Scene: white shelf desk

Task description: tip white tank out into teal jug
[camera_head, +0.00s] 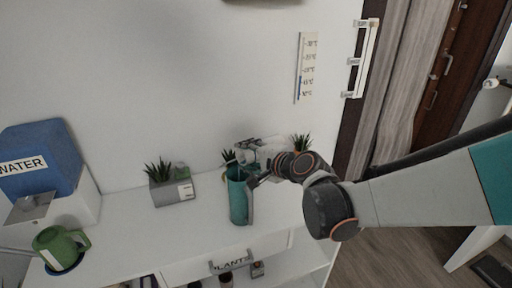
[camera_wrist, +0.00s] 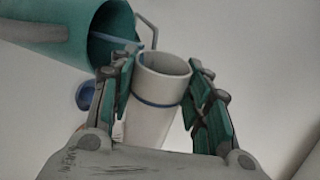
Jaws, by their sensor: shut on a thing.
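The teal jug (camera_head: 238,203) stands upright on the white desk in the head view. In the wrist view the jug (camera_wrist: 45,28) is at the upper left, with its dark open mouth facing the tank. My gripper (camera_head: 252,168) is shut on the white tank (camera_head: 262,148), held tilted with its mouth end at the jug's rim. In the wrist view the white tank (camera_wrist: 152,118) is a cylinder with a blue band, between the fingers of my gripper (camera_wrist: 160,70). A pale bluish streak shows inside the jug's mouth; I cannot tell whether it is liquid. The tank's contents are hidden.
A grey planter (camera_head: 172,193) stands left of the jug. Small plants stand behind the jug and my gripper. The desk between planter and jug is clear. A wall lies behind.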

